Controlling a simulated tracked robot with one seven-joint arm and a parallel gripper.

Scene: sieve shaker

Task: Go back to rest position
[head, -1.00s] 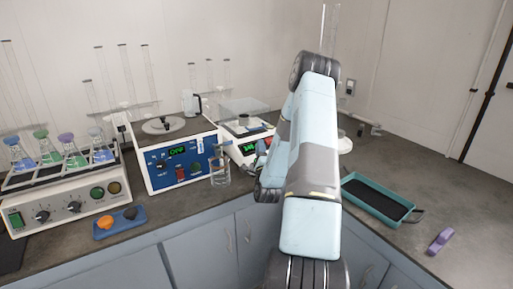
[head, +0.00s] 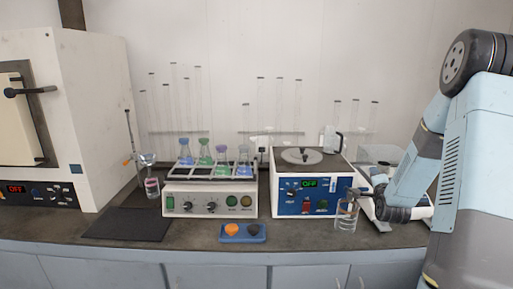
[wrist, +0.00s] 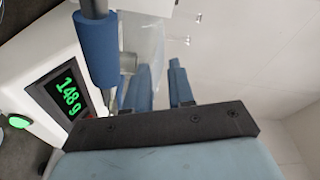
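My gripper (head: 367,191) is at the end of my folded arm at the right of the head view, close to a glass beaker (head: 346,216) and in front of the white balance (head: 417,209). In the wrist view, two blue fingers of my gripper (wrist: 161,86) stand apart with a gap and nothing visible between them. A blue cylinder on a dark rod (wrist: 97,48) shows beside them; I cannot tell what it belongs to. My arm hides part of the balance.
A blue-fronted device (head: 311,197) reading OFF stands left of the beaker. A shaker with coloured flasks (head: 209,199), a blue tray (head: 242,239), a dark mat (head: 125,225) and a large oven (head: 95,100) lie further left. Counter's front edge is mostly clear.

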